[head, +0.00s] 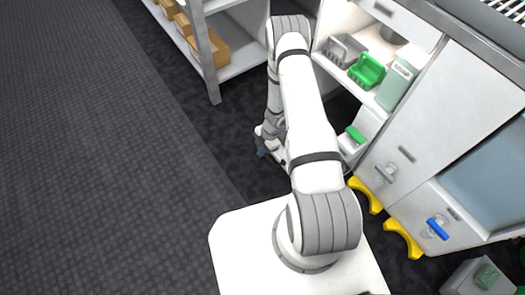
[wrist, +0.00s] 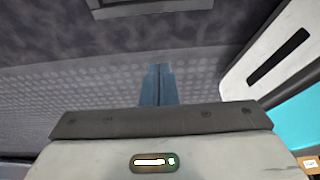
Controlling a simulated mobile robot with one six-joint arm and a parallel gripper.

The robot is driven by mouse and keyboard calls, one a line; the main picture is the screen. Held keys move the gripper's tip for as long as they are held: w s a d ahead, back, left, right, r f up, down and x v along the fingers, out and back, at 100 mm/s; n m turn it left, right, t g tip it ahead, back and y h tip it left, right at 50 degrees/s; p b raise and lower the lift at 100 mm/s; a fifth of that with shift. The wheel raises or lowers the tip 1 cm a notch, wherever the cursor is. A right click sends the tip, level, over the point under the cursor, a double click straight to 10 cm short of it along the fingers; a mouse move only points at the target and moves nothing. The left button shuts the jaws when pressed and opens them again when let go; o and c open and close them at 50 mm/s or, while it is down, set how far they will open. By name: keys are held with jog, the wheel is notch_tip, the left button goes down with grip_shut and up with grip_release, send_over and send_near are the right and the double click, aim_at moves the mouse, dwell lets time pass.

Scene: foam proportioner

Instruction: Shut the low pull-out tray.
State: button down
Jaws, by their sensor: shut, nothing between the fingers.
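My gripper (head: 262,152) is low over the dark floor, left of the cabinet, in the head view. In the wrist view its blue fingers (wrist: 158,84) are together with nothing between them. A low white unit with a green handle (head: 356,134) shows at the cabinet's foot, right of my arm; it looks like the pull-out tray. My arm hides part of it, so I cannot tell how far out it is. My gripper appears apart from it. A white panel with a dark slot (wrist: 278,58) stands right of the fingers in the wrist view.
The white cabinet (head: 425,118) fills the right side. An open shelf holds a green basket (head: 367,71) and a grey basket (head: 346,50). Yellow floor pieces (head: 403,240) lie by its base, near a blue handle (head: 437,229). A rack with boxes (head: 208,48) stands behind. Left floor is clear.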

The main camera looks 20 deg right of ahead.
jog(key=w+b+x, duration=0.1)
jog(key=b+x, duration=0.2)
jog(key=x, duration=0.5)
jog(key=shift+w+d+r, duration=0.1)
jog(key=shift+d+r, duration=0.1)
jog(key=shift+d, duration=0.8)
jog(key=shift+w+d+r, duration=0.1)
jog(key=shift+d+r, duration=0.15)
jog(key=shift+d, duration=0.8)
jog(key=shift+a, duration=0.1)
